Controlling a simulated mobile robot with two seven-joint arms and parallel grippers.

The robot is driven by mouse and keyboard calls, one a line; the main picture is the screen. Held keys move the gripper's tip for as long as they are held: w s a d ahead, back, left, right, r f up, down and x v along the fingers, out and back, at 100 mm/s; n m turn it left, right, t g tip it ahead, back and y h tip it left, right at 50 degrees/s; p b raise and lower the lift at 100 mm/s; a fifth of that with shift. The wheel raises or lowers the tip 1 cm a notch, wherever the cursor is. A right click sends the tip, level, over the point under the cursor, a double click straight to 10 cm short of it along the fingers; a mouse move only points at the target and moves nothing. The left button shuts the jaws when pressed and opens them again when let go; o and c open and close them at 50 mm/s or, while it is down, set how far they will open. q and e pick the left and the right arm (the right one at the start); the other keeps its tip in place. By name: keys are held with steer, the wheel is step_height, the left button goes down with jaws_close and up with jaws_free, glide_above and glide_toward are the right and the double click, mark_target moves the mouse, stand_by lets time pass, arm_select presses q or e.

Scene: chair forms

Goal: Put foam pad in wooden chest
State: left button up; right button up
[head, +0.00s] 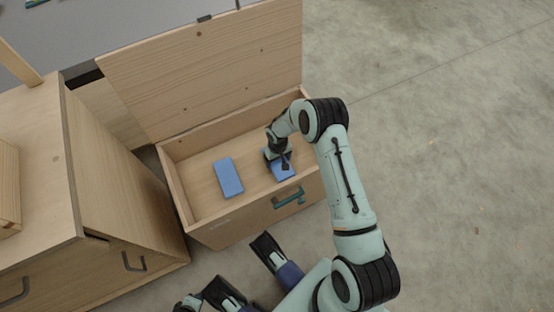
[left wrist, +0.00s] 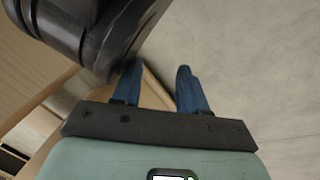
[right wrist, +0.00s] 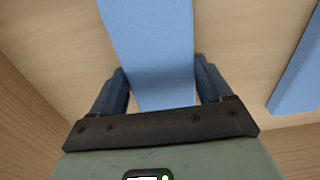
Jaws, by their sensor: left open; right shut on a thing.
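The wooden chest (head: 262,212) stands open on the floor with its lid (head: 200,70) raised at the back. One blue foam pad (head: 228,177) lies flat on the chest floor at the left. My right gripper (head: 282,160) reaches down inside the chest and is shut on a second blue foam pad (head: 284,173). That held pad runs between the fingers in the right wrist view (right wrist: 150,45), low over the chest floor, and whether it touches is unclear. The other pad shows at the right there (right wrist: 302,75). My left gripper (left wrist: 158,68) is open and empty.
A wooden cabinet (head: 125,215) with dark handles stands close to the left of the chest. A grey surface (head: 130,25) lies behind the lid. The concrete floor (head: 450,150) to the right is clear.

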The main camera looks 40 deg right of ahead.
mark_target(278, 161)
arm_select(q)
steer(key=shift+s+f, duration=0.1)
arm_select(e)
steer(key=shift+f, duration=0.1)
steer(key=o, duration=0.9)
steer(key=shift+o, duration=0.2)
step_height(278, 161, up, 6)
steer(key=shift+w+r+p, duration=0.1)
steer(key=shift+r+p, duration=0.15)
steer(key=shift+p, duration=0.7)
arm_select(q)
steer(key=shift+t, duration=0.4)
steer(key=r, duration=0.1)
steer(key=w+d+r+p, duration=0.1)
steer(key=r, duration=0.1)
steer(key=w+r, duration=0.1)
steer(key=r, duration=0.1)
steer(key=shift+d, duration=0.25)
arm_select(e)
step_height(278, 161, up, 6)
steer(key=shift+f, duration=0.15)
